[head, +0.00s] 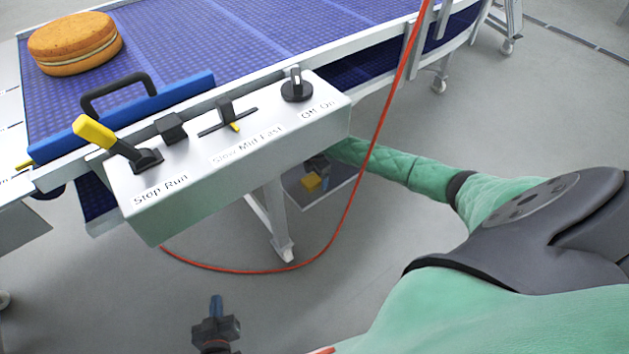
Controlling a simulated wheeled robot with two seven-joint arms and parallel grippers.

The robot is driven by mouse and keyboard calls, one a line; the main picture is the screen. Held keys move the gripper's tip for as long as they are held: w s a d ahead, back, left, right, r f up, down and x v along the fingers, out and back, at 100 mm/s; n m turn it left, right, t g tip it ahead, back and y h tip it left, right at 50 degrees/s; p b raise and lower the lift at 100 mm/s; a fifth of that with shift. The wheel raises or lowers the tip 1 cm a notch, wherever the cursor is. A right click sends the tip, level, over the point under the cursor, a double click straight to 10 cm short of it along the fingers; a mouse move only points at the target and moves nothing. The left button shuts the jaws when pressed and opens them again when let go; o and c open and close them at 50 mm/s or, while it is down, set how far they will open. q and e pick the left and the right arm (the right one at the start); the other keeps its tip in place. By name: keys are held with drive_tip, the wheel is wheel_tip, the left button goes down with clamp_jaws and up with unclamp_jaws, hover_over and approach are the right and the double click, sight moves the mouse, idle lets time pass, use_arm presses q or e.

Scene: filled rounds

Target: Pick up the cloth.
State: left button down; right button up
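No cloth can be made out for certain. A small yellow item (311,182) lies on a low grey shelf (334,186) under the conveyor; it is too small to tell whether it is cloth. My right arm reaches in from the right, and my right gripper (317,165) is beside this yellow item, partly hidden by the control box. Whether its fingers touch the item cannot be seen. My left gripper (216,308) is low at the bottom of the view, above the floor, away from the shelf; its fingers are too small to read.
A conveyor with a blue belt (240,35) carries a round layered cake (75,44). A control box (235,160) with levers and a knob juts toward me. A red cable (377,130) hangs down across the space before my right arm.

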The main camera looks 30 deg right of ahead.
sight(317, 177)
drive_tip(key=c, duration=1)
use_arm(q)
drive_tip(key=shift+f, duration=0.1)
use_arm(e)
drive_tip(key=shift+r, duration=0.15)
